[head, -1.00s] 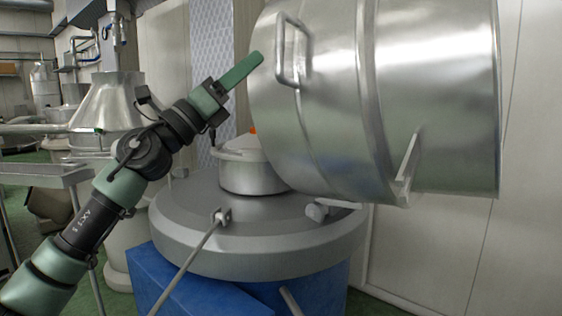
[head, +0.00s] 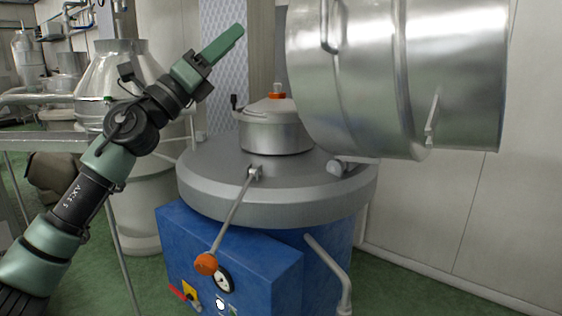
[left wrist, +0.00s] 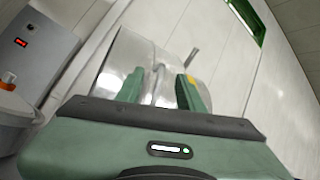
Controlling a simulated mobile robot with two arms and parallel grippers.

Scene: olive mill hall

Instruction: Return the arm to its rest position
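My left arm reaches up from the lower left of the head view, and its gripper (head: 238,32) points up and to the right. The gripper is left of the big steel drum (head: 350,80) in that picture, with a visible gap between. In the left wrist view the two green fingers stand apart with nothing held between them, so the left gripper (left wrist: 158,80) is open and empty; the drum (left wrist: 135,58) shows behind the fingers. My right arm and gripper are in neither view.
A lidded steel pot (head: 275,133) stands on the round grey top (head: 222,190) of a blue machine (head: 250,262). A lever with an orange knob (head: 206,264) sticks out in front. A metal stand (head: 60,138) and steel vessels are behind my arm. Green floor shows at lower left.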

